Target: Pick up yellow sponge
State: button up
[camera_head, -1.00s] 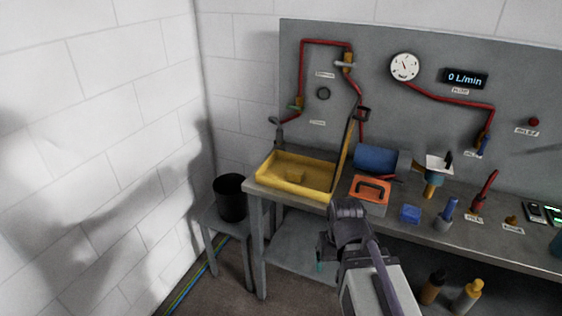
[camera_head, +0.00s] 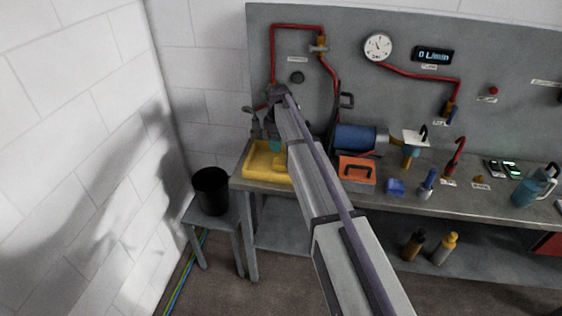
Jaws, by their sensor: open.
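The yellow tray (camera_head: 264,177) sits at the left end of the workbench. A yellow block, likely the sponge, showed inside it in the earlier frame. Now I cannot clearly make the sponge out against the same-coloured tray, and my arm covers the tray's right part. My gripper (camera_head: 276,146) is over the tray, with its teal fingertips pointing down. It is open. Whether the fingertips touch anything in the tray is too small to tell.
A grey panel with red pipes (camera_head: 296,27) stands close behind the tray. A black bucket (camera_head: 211,191) stands on a low stool at left.

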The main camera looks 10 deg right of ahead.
aim_at(278, 160)
jog(key=f+b, duration=1.1)
jog(key=shift+s+a+f, duration=0.1)
jog(key=shift+s+f, duration=0.1)
jog(key=shift+r, duration=0.3)
jog(key=shift+c, duration=0.3)
jog(key=c, duration=0.9)
jog(key=shift+c, duration=0.2)
notch_tip(278, 160, up, 10)
jog(key=p, duration=1)
jog(key=shift+r, duration=0.15)
